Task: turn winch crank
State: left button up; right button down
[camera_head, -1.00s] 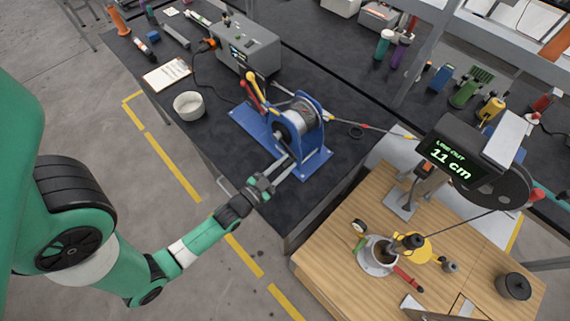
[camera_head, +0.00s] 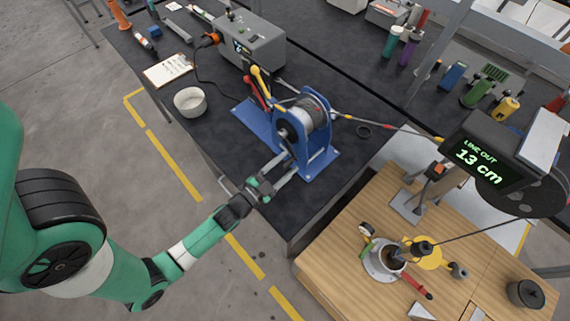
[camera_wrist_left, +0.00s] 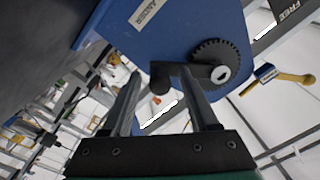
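The blue winch (camera_head: 312,140) with its drum stands on the dark bench. In the left wrist view, the winch's side plate (camera_wrist_left: 190,22) carries a dark toothed wheel, and the dark crank (camera_wrist_left: 198,72) reaches left from it. My left gripper (camera_head: 285,165) is at the winch's near side. In the left wrist view its two fingers (camera_wrist_left: 160,82) stand apart, with the crank's handle end between their tips. I see a gap beside the handle, and part of the crank is hidden by the right-hand finger. My right gripper is not in view.
A display (camera_head: 484,160) reads "LINE OUT 13 cm". Red and yellow levers (camera_head: 258,84) rise beside the winch. A white bowl (camera_head: 190,102) and a grey control box (camera_head: 250,42) are on the bench. A rope runs right from the drum. A wooden table (camera_head: 345,265) stands at lower right.

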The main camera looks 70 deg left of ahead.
pick_arm(q)
jog(key=shift+s, duration=0.1)
jog(key=p+v, duration=0.1)
jog(key=v, duration=1)
jog(key=shift+s, duration=0.2)
jog(key=shift+d+r, duration=0.1)
